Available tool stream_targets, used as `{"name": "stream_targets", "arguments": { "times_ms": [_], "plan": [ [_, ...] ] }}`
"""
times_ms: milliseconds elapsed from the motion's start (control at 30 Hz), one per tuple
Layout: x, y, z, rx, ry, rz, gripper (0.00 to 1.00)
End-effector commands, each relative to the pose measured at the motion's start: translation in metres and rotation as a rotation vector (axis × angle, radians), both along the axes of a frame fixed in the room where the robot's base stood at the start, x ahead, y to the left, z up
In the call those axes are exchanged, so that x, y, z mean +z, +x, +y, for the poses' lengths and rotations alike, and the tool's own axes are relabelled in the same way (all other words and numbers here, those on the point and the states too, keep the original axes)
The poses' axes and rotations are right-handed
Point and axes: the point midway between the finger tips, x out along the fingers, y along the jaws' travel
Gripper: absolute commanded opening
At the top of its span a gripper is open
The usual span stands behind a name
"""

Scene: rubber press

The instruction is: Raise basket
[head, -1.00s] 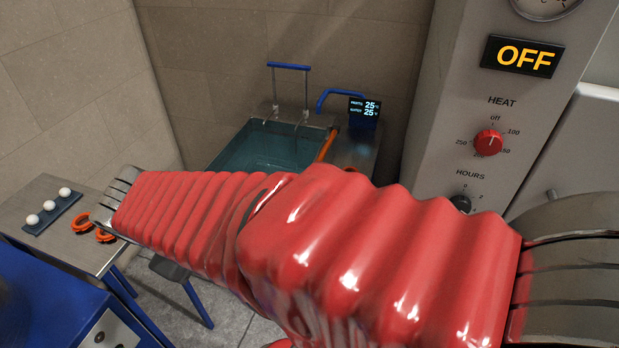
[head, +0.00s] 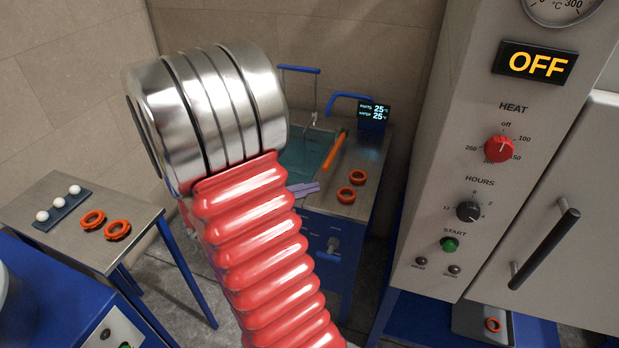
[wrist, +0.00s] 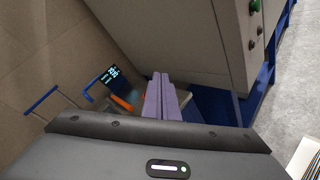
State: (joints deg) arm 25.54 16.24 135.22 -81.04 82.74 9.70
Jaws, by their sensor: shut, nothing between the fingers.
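The basket's blue handle bar (head: 299,69) stands above the water tank (head: 309,165) at the back, on thin metal rods. The basket itself is hidden in the tank or behind my arm. In the wrist view the blue handle (wrist: 42,98) shows at the left, clear of my fingers. My gripper (head: 304,188) is mostly hidden behind my red arm in the head view; only its pale purple fingertips show in front of the tank. In the wrist view my gripper (wrist: 160,76) has its two purple fingers together, empty and apart from the handle.
A blue bent pipe (head: 348,97) and a display (head: 373,116) reading 25 stand right of the tank. Orange rings (head: 357,177) lie on the bench. The oven (head: 500,200) stands close on the right. A side table (head: 75,235) is at the left.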

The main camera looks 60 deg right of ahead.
Motion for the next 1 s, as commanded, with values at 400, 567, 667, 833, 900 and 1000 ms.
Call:
{"name": "stream_targets", "arguments": {
  "times_ms": [400,567,667,833,900,1000],
  "plan": [
    [-0.043,0.023,-0.071,0.192,-0.151,0.32,0.0],
    [-0.071,0.034,-0.09,0.29,-0.187,0.411,0.0],
    [-0.093,0.04,-0.099,0.358,-0.203,0.457,0.0],
    [-0.134,0.049,-0.108,0.479,-0.22,0.515,0.0],
    [-0.15,0.052,-0.109,0.525,-0.224,0.528,0.0],
    [-0.169,0.055,-0.109,0.578,-0.228,0.538,0.0]
  ]
}}
